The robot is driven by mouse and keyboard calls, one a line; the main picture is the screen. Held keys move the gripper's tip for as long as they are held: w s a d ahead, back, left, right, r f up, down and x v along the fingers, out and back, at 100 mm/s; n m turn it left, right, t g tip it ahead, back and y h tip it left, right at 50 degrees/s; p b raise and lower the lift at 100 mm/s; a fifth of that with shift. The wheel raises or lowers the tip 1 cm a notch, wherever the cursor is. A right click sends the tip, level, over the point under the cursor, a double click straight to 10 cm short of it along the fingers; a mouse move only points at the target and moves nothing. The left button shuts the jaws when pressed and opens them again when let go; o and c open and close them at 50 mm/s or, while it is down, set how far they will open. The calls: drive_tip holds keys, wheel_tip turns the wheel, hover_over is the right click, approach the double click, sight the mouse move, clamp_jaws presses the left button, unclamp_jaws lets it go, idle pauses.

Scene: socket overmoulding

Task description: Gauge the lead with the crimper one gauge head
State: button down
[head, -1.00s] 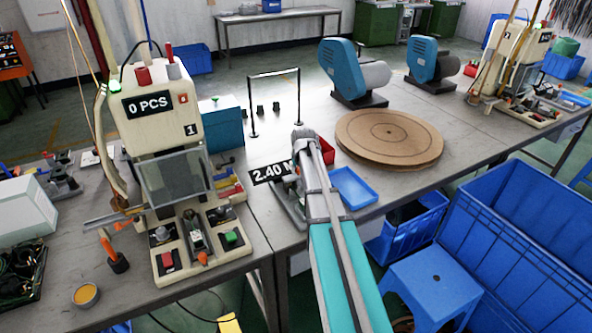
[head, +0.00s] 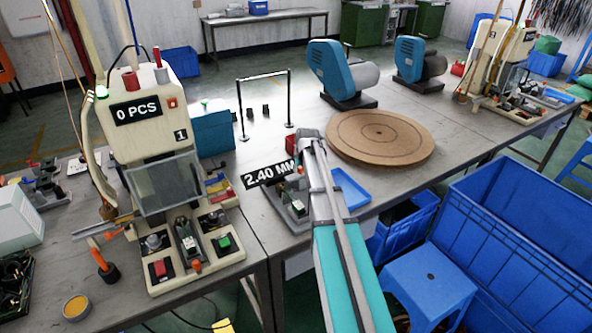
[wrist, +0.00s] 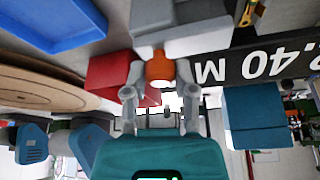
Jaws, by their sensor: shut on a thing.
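The gauge head (head: 298,208) is a grey block on the bench, right of the crimper marked 1 (head: 150,150). A black display (head: 267,174) beside it reads 2.40 MM; part of it shows upside down in the wrist view (wrist: 270,62). My gripper (wrist: 160,74) is at the gauge head, its two fingers closed on a small orange piece (wrist: 160,67) against the grey block (wrist: 180,25). In the head view my arm hides most of the gripper. I cannot make out the lead's wire, or whether the orange piece is its end.
A blue tray (head: 350,188) and a red box (wrist: 110,82) are close to my gripper. A round brown board (head: 380,137) lies behind right. A black frame (head: 264,75) stands behind. Blue crates (head: 520,240) and a blue stool (head: 430,285) stand in front right.

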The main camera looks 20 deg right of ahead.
drive_tip(key=shift+c, duration=2.1)
unclamp_jaws()
drive_tip(key=shift+d, duration=0.4)
drive_tip(key=shift+a, duration=0.15)
